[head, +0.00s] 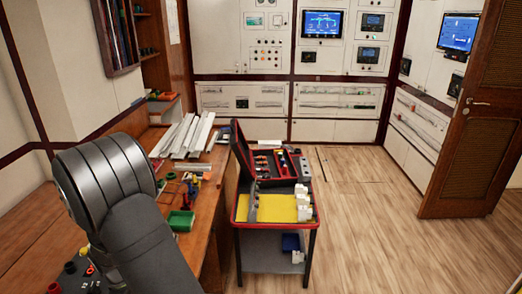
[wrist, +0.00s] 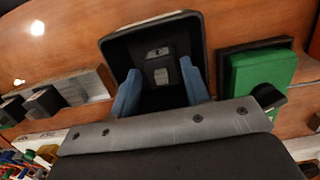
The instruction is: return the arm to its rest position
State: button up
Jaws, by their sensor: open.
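My arm fills the lower left of the head view, over the wooden workbench (head: 215,185). The gripper itself does not show in that view. In the wrist view my gripper (wrist: 160,90) is open, its two blue fingers spread apart. A dark block with a grey face (wrist: 160,68) shows between the fingers, inside a black open tray (wrist: 113,50). I cannot tell how far the fingertips are from the block; no grip on it shows.
In the wrist view a green block (wrist: 262,70) lies right of the tray, with dark blocks (wrist: 42,102) to the left. The head view shows a green bin (head: 181,221), white trunking strips (head: 185,135), a red tool cart (head: 275,222) and open floor (head: 370,230) at right.

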jog(key=shift+r, duration=0.5)
jog(key=shift+f, duration=0.1)
